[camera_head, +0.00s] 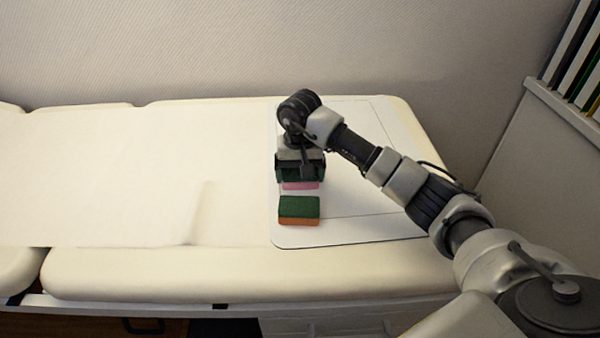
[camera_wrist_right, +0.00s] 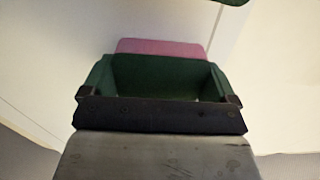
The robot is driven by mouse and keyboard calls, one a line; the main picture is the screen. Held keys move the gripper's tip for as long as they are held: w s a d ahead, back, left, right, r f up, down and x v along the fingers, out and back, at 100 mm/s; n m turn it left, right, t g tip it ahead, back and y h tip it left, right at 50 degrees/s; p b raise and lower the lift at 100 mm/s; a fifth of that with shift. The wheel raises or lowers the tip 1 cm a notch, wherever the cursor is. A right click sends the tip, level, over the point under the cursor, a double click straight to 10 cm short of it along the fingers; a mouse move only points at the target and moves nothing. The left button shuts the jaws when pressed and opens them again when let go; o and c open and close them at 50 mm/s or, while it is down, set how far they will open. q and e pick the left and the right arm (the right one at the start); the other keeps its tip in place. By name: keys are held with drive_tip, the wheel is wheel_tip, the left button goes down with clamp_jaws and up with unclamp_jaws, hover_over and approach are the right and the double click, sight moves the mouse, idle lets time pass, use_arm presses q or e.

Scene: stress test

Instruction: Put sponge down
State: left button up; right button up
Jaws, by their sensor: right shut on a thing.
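My right gripper (camera_head: 300,176) points down over the white board on the padded table. It is shut on a pink and green sponge, whose pink part (camera_head: 300,186) shows just below the jaws. In the right wrist view the sponge's pink edge (camera_wrist_right: 160,47) shows beyond the green area between the fingers (camera_wrist_right: 158,88). I cannot tell whether the held sponge touches the board. A second sponge (camera_head: 299,208), green on top and orange below, lies flat on the board just in front of the gripper. My left gripper is not in view.
The white board (camera_head: 345,230) lies at the right end of the cream padded table (camera_head: 230,275). A white sheet (camera_head: 90,180) covers the left part and is clear. A wall stands behind. A shelf with upright folders (camera_head: 578,55) is at the far right.

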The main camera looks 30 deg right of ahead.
drive_tip(key=shift+f, duration=0.1)
drive_tip(key=o, duration=0.6)
drive_tip(key=shift+c, duration=0.2)
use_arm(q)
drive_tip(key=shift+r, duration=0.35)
use_arm(e)
drive_tip(key=shift+r, duration=0.2)
use_arm(q)
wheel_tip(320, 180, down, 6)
drive_tip(key=p, duration=0.1)
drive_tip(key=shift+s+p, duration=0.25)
drive_tip(key=shift+p, duration=0.05)
use_arm(e)
wheel_tip(320, 180, up, 12)
